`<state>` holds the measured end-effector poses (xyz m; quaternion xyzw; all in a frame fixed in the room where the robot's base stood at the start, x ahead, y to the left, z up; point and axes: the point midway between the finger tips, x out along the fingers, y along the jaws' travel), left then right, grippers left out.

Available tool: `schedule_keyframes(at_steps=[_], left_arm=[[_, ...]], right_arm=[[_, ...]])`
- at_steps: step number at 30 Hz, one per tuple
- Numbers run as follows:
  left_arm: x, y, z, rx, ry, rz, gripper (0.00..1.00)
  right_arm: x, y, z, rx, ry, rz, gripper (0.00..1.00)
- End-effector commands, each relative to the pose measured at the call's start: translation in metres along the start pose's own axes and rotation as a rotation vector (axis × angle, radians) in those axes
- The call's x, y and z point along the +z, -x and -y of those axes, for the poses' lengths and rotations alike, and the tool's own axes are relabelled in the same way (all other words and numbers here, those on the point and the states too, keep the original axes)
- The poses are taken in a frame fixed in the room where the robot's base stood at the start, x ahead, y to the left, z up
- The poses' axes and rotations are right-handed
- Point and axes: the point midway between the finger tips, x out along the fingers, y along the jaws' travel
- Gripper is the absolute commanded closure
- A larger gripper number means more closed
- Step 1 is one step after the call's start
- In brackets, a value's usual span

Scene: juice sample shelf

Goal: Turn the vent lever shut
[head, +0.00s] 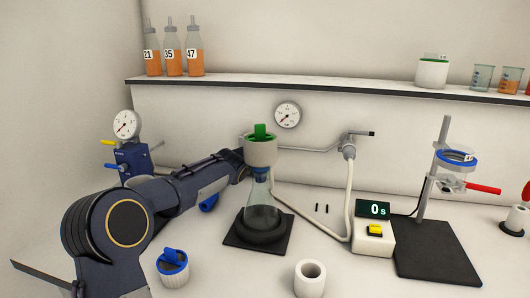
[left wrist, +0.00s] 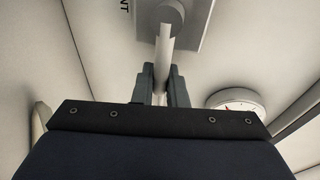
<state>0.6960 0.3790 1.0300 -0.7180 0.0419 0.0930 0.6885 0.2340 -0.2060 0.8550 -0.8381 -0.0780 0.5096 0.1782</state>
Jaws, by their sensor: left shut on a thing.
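The vent lever (left wrist: 164,52) is a pale bar hanging from a round grey hub (left wrist: 171,12) on a light plate (left wrist: 200,25), whose printed label ends in "NT". My left gripper (left wrist: 162,84) is shut on the lever, one dark finger on each side of it. The lever hangs close to straight down in the left wrist view. In the head view my left arm reaches toward the back wall, and its gripper end goes out of sight behind the white funnel cup (head: 260,153) and flask (head: 262,207). The lever is hidden there. My right gripper is not in view.
A round gauge (head: 287,115) is on the wall beside the vent. A blue pump with a gauge (head: 127,124) stands at left. A hose (head: 312,223) runs from the flask to a wall valve (head: 349,149). A timer (head: 374,233), stand (head: 434,180) and white cup (head: 310,281) are at right and front.

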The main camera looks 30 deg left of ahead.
Motion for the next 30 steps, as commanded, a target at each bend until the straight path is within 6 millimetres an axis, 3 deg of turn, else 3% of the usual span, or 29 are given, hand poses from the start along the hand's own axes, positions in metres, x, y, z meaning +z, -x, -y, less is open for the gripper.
schedule_keyframes(at_steps=[15,16,20,30], left_arm=[[-0.0001,-0.0004,-0.002,0.006,-0.02,0.003,1.0],[-0.0001,-0.0004,-0.002,0.006,-0.02,0.003,0.84],[-0.0001,-0.0004,-0.002,0.005,-0.019,0.003,0.68],[0.0001,0.0053,-0.0007,0.003,-0.019,0.004,0.68]], right_arm=[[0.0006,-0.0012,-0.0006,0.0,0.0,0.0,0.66],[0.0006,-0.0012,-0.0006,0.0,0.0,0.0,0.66],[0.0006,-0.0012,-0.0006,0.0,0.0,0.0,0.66],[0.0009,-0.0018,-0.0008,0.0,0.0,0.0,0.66]])
